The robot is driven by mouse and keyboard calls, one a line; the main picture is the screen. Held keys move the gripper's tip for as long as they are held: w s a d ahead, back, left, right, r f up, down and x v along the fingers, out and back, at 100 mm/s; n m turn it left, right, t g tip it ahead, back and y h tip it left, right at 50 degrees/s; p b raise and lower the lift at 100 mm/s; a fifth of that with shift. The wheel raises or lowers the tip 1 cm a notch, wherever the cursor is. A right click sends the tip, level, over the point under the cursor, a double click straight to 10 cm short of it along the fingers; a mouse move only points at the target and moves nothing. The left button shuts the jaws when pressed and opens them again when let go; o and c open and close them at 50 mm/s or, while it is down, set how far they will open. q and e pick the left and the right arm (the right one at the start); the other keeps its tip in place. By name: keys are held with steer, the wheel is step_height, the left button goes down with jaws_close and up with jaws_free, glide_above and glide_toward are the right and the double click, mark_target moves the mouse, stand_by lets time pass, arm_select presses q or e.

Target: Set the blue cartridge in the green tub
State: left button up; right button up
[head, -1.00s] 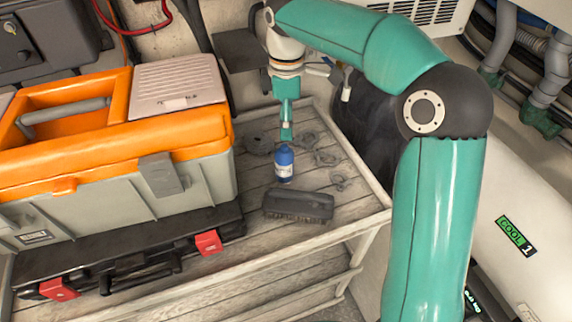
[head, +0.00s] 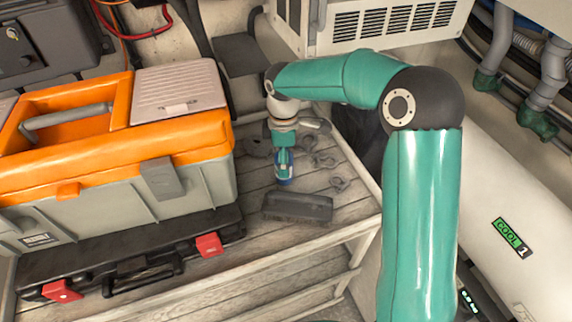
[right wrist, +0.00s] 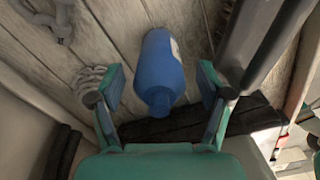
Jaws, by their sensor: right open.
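In the right wrist view the blue cartridge (right wrist: 163,70), with a pale label at one side, lies between the two green fingers of my right gripper (right wrist: 161,88). The fingers are open, with a gap on each side of it. The green tub is not seen in either view. My left gripper is not in view.
A black brush-like block (head: 297,207) lies just in front of the cartridge. Grey shackles or rope coils (head: 323,161) lie beside it. An orange and grey toolbox (head: 150,150) on a black case (head: 130,262) fills the left. A white cylinder (head: 515,215) is at right.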

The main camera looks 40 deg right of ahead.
steer(key=c, duration=1.3)
steer(key=shift+c, duration=0.7)
steer(key=shift+r, duration=0.15)
